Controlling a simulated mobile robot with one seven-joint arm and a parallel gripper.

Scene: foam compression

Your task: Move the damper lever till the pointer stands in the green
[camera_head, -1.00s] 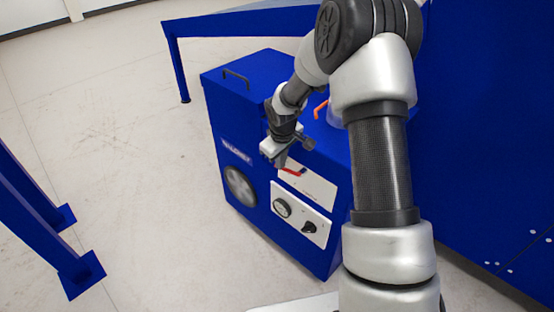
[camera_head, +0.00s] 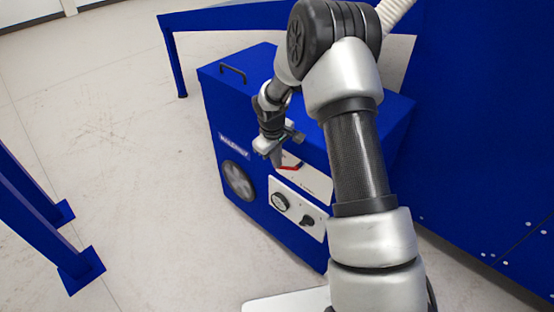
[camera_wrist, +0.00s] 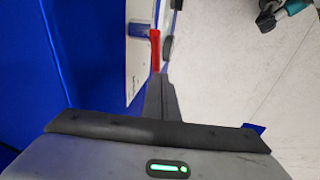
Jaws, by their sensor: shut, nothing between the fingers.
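The damper lever (camera_head: 288,167) has a red handle and sits on a white plate (camera_head: 314,180) on the front of the blue machine. In the wrist view the red handle (camera_wrist: 155,50) stands just beyond my fingertips, beside a blue hub. My gripper (camera_head: 277,164) is shut and empty, at the handle's left end. The shut fingers (camera_wrist: 159,80) also show in the wrist view; I cannot tell whether they touch the handle. A round dial (camera_head: 279,201) sits on a lower white panel. Its pointer and any green zone are too small to make out.
A black knob (camera_head: 307,221) is right of the dial. A round grey fan-like part (camera_head: 239,183) is on the machine's (camera_head: 225,115) left side. A blue frame leg (camera_head: 35,200) stands at the left. Open floor (camera_head: 110,130) lies left of the machine.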

